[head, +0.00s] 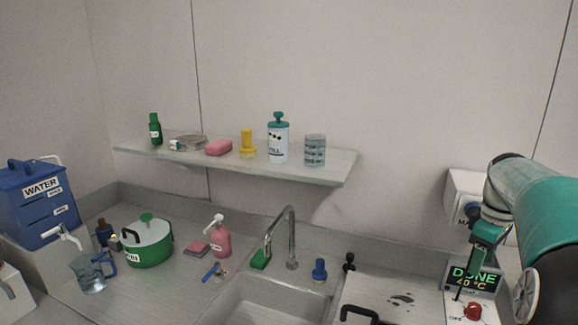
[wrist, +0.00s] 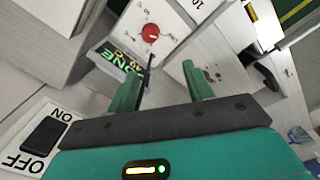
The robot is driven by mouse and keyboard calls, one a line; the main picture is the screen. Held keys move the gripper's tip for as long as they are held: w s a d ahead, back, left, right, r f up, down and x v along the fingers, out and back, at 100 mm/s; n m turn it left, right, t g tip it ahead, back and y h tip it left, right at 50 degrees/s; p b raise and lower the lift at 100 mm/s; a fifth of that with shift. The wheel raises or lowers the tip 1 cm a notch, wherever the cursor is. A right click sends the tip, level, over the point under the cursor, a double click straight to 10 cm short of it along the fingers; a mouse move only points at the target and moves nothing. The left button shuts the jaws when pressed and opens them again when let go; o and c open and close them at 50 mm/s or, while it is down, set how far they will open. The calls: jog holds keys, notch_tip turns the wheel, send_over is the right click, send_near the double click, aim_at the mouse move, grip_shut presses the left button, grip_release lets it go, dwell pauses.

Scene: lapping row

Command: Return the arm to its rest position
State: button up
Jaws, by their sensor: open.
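My gripper (wrist: 163,70) is open in the wrist view, with two green fingers spread apart and nothing between them. In the head view my gripper (head: 478,255) hangs at the right, in front of a small display (head: 487,278) that reads DONE and 40 °C. My teal arm reaches in from the right edge. In the wrist view the display (wrist: 112,62) is partly hidden behind the left finger, and a red knob (wrist: 150,33) on a white panel lies beyond the fingertips. Whether the fingers touch anything is unclear.
A red knob (head: 473,311) sits below the display. A sink (head: 262,300) with a tall faucet (head: 291,238) lies left of it. A shelf (head: 235,164) holds bottles and a glass. A green pot (head: 148,250) and blue WATER container (head: 42,205) stand left. An ON/OFF switch (wrist: 44,137) shows.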

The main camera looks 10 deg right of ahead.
jog(key=s+a+r+m+t, duration=0.15)
jog(key=s+a, duration=0.25)
jog(key=a, duration=0.9)
jog(key=s+a+r+m+t, duration=0.15)
jog(key=s+a, duration=0.25)
jog(key=a, duration=1)
jog(key=s+a+f+m+t, duration=0.2)
jog(key=s+a+f, duration=0.3)
jog(key=s+a, duration=0.2)
jog(key=shift+s+a+f, duration=0.15)
jog(key=shift+s+f, duration=0.1)
